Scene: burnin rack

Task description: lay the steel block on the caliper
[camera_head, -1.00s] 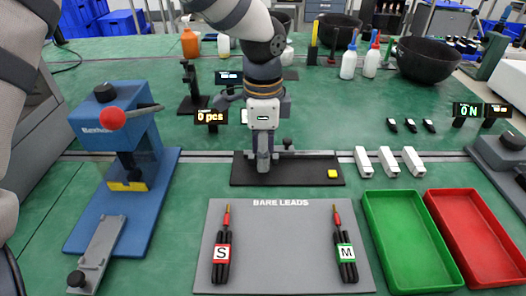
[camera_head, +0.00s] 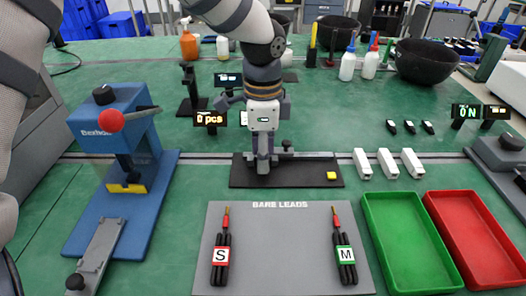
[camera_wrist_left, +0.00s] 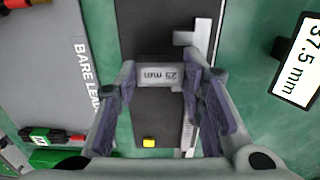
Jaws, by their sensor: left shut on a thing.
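My left gripper (camera_head: 263,168) is over the left part of the caliper, pointing down. The caliper (camera_head: 310,155) is a grey scale with jaws on a black base plate (camera_head: 290,178). In the left wrist view its scale (camera_wrist_left: 188,138) runs beside and partly behind the right finger. I cannot tell whether the block touches the caliper. My right gripper is not in view.
A display (camera_wrist_left: 300,60) reads 37.5 mm. A yellow button (camera_head: 332,176) sits on the black base. A blue press (camera_head: 120,150) stands left. A grey leads mat (camera_head: 285,260), a green tray (camera_head: 410,280) and a red tray (camera_head: 480,275) lie in front. White blocks (camera_head: 388,163) stand right.

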